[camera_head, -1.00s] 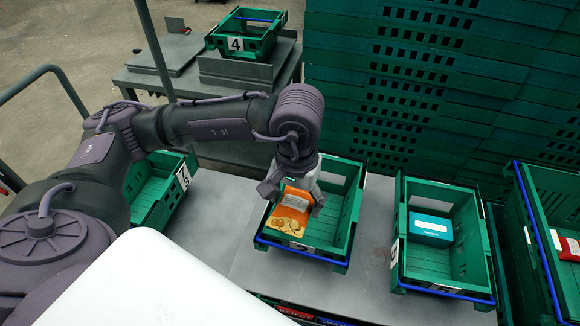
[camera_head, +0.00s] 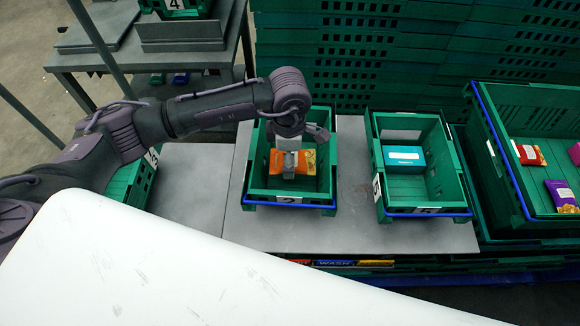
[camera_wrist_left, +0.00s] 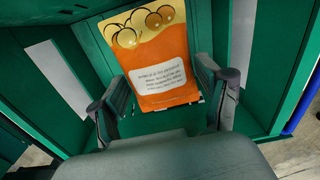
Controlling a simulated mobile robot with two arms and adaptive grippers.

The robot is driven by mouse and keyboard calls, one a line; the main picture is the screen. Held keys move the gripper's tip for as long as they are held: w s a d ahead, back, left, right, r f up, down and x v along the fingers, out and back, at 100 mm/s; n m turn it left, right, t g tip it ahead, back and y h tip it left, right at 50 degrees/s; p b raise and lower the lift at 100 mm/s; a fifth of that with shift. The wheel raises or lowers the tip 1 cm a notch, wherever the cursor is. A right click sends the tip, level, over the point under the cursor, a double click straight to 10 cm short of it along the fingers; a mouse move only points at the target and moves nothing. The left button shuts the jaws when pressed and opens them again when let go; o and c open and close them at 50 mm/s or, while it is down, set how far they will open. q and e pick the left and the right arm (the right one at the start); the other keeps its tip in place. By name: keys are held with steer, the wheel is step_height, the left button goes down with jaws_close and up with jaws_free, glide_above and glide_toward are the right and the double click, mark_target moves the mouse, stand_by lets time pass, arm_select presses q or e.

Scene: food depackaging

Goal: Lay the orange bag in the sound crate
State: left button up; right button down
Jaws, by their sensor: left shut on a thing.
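The orange bag (camera_head: 280,164) is an orange packet with a yellow end and round golden pictures. It is inside the green crate marked 2 (camera_head: 322,202), in the middle of the head view. My left gripper (camera_head: 290,160) reaches down into this crate from above and is shut on the orange bag. In the left wrist view the bag (camera_wrist_left: 160,52) shows its printed face between the two fingers, with green crate walls around it. I cannot tell whether the bag touches the crate floor. My right gripper is not in view.
To the right stands a green crate (camera_head: 428,210) holding a teal and white box (camera_head: 404,156). A bigger crate (camera_head: 499,150) at the far right holds several packets. Crate 3 (camera_head: 140,188) stands left, partly behind my arm. Stacked green crates (camera_head: 370,60) rise behind.

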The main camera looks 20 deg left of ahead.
arm_select(q)
steer(key=shift+f, duration=0.95)
step_height(320, 180, down, 3)
steer(key=shift+r, duration=0.1)
steer(key=shift+f, duration=0.45)
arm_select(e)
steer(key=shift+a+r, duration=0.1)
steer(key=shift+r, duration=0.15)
arm_select(q)
steer(key=shift+f, duration=0.2)
steer(key=o, duration=1.1)
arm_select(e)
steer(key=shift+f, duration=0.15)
arm_select(q)
steer(key=shift+r, duration=0.1)
